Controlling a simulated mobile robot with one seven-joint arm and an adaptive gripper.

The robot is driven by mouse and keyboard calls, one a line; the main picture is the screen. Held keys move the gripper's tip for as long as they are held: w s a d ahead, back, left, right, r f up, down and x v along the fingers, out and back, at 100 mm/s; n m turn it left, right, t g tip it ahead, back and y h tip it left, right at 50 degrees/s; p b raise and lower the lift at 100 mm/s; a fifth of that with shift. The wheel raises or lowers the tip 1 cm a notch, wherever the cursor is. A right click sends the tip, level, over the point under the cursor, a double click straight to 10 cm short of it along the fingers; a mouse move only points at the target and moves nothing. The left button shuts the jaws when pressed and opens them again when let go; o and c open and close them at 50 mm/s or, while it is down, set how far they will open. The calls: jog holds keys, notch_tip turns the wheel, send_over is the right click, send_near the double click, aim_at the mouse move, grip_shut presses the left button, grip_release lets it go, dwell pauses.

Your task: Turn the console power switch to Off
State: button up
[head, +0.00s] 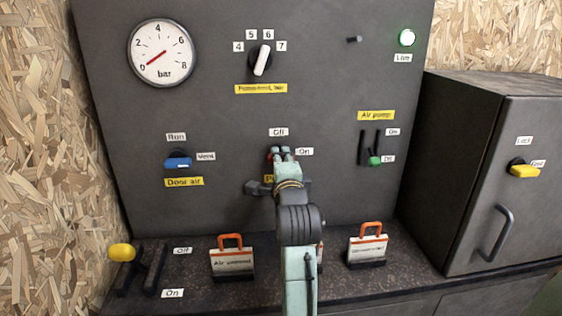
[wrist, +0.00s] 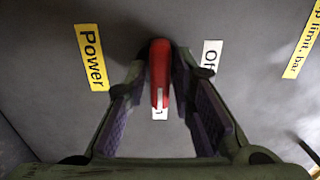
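The power switch is a red handle (wrist: 160,72) on the grey console panel. In the wrist view it stands between the two fingers of my gripper (wrist: 161,68), and its white-marked end points at a mostly covered label below it. The Off label (wrist: 210,57) is to its right and the yellow Power label (wrist: 92,57) to its left. In the head view my gripper (head: 281,152) covers most of the switch. The Off label (head: 279,132) is above it and the On label (head: 304,152) to its right. Whether the fingers touch the handle is unclear.
A blue Door air switch (head: 178,162) is left on the panel, and an air pump slider (head: 375,160) is right. A selector knob (head: 262,60) is above.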

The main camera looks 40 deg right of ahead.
grip_shut()
jog(key=shift+n, duration=0.4)
jog(key=shift+n+b, duration=0.5)
jog(key=shift+n, duration=8.1)
jog(key=shift+o, duration=1.8)
grip_release()
